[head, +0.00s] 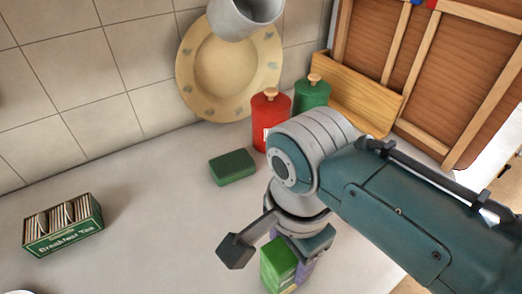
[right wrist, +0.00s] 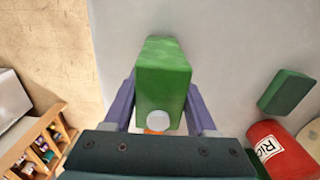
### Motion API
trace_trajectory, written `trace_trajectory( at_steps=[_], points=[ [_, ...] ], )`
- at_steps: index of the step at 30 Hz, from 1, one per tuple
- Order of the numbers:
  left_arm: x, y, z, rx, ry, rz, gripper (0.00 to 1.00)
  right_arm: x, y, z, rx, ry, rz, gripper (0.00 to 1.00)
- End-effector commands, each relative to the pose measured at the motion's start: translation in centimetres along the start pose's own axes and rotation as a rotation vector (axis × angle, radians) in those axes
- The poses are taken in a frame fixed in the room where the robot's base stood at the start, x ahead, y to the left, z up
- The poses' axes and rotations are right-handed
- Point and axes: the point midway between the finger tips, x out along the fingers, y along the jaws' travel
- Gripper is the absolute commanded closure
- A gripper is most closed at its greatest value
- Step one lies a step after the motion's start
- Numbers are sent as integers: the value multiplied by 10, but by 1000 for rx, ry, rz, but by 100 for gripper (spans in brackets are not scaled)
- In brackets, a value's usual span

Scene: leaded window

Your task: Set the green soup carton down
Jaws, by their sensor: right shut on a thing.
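The green soup carton (head: 279,262) is between the fingers of my right gripper (head: 288,252), low in the head view, where the frame cuts off its lower part. In the right wrist view the carton (right wrist: 163,78) shows its green side and a round white cap, with a purple finger on each side. The right gripper is shut on it. The carton is over the pale grey counter (head: 150,220), near its front edge. I cannot tell whether its base touches the counter. My left gripper is not in view.
A dark green block (head: 232,167), a red canister (head: 270,110) and a green canister (head: 312,93) stand beyond the gripper. A tea box (head: 62,226) is at left. A yellow plate (head: 215,90) leans on the tiles. The counter between tea box and gripper is clear.

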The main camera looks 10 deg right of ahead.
Motion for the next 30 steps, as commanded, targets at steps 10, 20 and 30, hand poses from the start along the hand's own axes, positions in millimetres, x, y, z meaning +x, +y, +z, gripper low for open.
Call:
trace_trajectory(
  at_steps=[10, 20, 30],
  points=[
    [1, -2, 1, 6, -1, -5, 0, 2, 0, 0, 0, 0, -1, 37],
    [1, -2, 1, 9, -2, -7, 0, 2, 0, 0, 0, 0, 0, 13],
    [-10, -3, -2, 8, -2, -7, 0, -25, -1, 0, -1, -1, -4, 13]
  ],
)
